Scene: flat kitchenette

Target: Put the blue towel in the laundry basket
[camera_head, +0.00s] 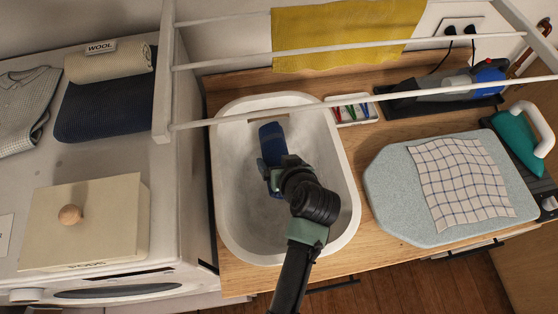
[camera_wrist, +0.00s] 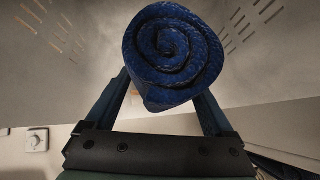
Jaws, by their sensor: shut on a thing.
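The blue towel (camera_head: 272,143) is rolled up, and its spiral end faces the camera in the wrist view (camera_wrist: 172,50). My gripper (camera_head: 273,178) is shut on the towel, with one finger on each side of the roll, as the wrist view shows (camera_wrist: 165,88). The white laundry basket (camera_head: 229,225) stands on the wooden counter. The towel and gripper appear within the basket's rim in the head view, and its slotted walls (camera_wrist: 45,45) surround the towel in the wrist view. I cannot tell whether the towel touches the basket floor.
Drying rack bars (camera_head: 350,100) cross above the basket, with a yellow towel (camera_head: 340,35) hanging there. An ironing board (camera_head: 395,195) with a checked cloth (camera_head: 460,180) and an iron (camera_head: 520,140) are at right. A lidded box (camera_head: 85,235) and folded textiles (camera_head: 105,105) are at left.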

